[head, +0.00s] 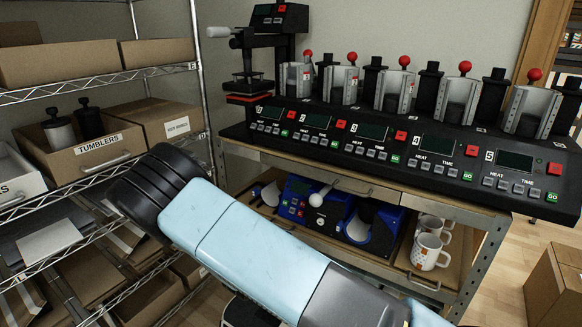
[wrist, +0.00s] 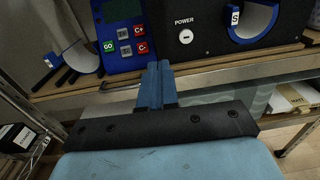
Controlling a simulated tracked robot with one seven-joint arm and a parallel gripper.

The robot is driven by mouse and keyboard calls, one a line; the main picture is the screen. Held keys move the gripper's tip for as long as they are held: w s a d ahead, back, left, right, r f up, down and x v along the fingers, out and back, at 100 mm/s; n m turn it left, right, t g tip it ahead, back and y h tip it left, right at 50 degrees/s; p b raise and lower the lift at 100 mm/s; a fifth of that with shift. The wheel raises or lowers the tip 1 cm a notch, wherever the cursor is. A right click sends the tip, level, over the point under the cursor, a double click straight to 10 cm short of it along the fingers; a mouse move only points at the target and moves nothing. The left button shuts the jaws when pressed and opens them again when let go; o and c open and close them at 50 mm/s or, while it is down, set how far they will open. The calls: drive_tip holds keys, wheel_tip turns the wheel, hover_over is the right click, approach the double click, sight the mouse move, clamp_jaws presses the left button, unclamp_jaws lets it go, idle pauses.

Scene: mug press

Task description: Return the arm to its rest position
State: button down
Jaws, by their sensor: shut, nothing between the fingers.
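My gripper (wrist: 155,85) shows in the wrist view as two blue fingers pressed together, with nothing between them. It points toward the wooden shelf edge (wrist: 210,68) below the blue control box (wrist: 118,30). Whether the fingertips touch that edge is hard to tell. In the head view my light blue arm crosses the lower middle, and my gripper cannot be made out there.
A long black mug press (head: 400,150) with several clamp stations tops the workbench. Blue machines (head: 310,208) and white mugs (head: 430,248) sit on its lower shelf. A wire rack with a tumblers box (head: 95,150) stands left. A cardboard box (head: 555,285) is right.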

drive_tip(key=s+d+r+m+g, duration=0.4)
drive_tip(key=d+r+m+g, duration=0.3)
drive_tip(key=d+r+m, duration=0.3)
drive_tip(key=s+d+r+m+g, duration=0.55)
drive_tip(key=d+r+m, duration=0.25)
drive_tip(key=d+r, duration=0.4)
drive_tip(key=s+d+r+m+t+y, duration=0.3)
drive_tip(key=s+r+m+y, duration=0.6)
drive_tip(key=s+r, duration=0.8)
drive_tip(key=shift+s+d+m+y, duration=0.3)
drive_tip(key=shift+s+d+m, duration=0.6)
drive_tip(key=shift+s, duration=1)
drive_tip(key=shift+a, duration=0.15)
